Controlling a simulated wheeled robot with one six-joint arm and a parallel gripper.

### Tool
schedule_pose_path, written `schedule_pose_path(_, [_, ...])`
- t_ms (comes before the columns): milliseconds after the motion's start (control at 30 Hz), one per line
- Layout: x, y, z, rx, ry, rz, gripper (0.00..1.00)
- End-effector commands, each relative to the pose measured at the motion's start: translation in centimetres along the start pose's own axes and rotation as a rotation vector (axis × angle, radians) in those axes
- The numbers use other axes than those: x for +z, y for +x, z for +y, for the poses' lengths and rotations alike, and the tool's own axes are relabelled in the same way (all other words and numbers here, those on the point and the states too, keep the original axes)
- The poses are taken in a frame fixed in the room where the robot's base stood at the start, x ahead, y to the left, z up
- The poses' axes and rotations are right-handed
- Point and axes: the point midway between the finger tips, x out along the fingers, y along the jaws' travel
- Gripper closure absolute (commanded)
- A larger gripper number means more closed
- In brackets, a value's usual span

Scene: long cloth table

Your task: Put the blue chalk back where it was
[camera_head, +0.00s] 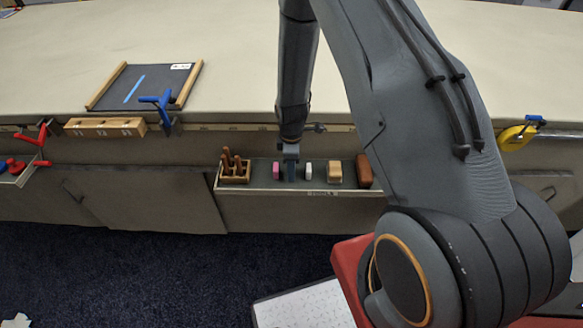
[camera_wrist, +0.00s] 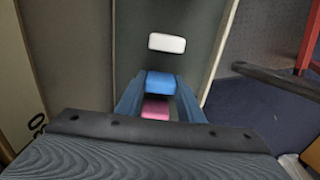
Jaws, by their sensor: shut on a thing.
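The blue chalk (camera_wrist: 160,83) is a small bright blue block held between the two fingers of my gripper (camera_wrist: 160,96) in the wrist view. In the head view my gripper (camera_head: 290,171) points down into a narrow tray on the table's side, in the gap between the pink chalk (camera_head: 277,169) and the white chalk (camera_head: 308,169). The wrist view also shows the white chalk (camera_wrist: 166,43) ahead and the pink chalk (camera_wrist: 155,108) partly hidden behind the blue one. I cannot tell whether the blue chalk touches the tray floor.
The tray (camera_head: 262,188) also holds a wooden box of brown pegs (camera_head: 235,172), a tan block (camera_head: 335,173) and a brown block (camera_head: 364,172). On the table lies a dark framed board (camera_head: 115,92) with a blue line. A blue clamp (camera_head: 160,103) grips the table edge.

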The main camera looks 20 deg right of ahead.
Motion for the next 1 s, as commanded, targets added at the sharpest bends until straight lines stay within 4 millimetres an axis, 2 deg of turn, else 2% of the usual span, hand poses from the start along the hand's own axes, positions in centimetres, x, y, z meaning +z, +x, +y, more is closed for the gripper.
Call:
schedule_pose_path(200, [0.0, 0.4, 0.0, 0.0, 0.0, 0.0, 0.84])
schedule_pose_path(233, [0.0, 0.3, 0.0, 0.0, 0.0, 0.0, 0.61])
schedule_pose_path(300, [0.0, 0.3, 0.0, 0.0, 0.0, 0.0, 0.49])
schedule_pose_path(333, [0.0, 0.3, 0.0, 0.0, 0.0, 0.0, 0.47])
schedule_pose_path(733, [0.0, -0.3, 0.1, 0.001, 0.0, 0.0, 0.47])
schedule_pose_path(867, [-0.1, -1.6, 0.2, 0.004, 0.0, 0.001, 0.47])
schedule_pose_path(1000, [-0.1, -3.8, 0.2, 0.004, 0.0, 0.001, 0.47])
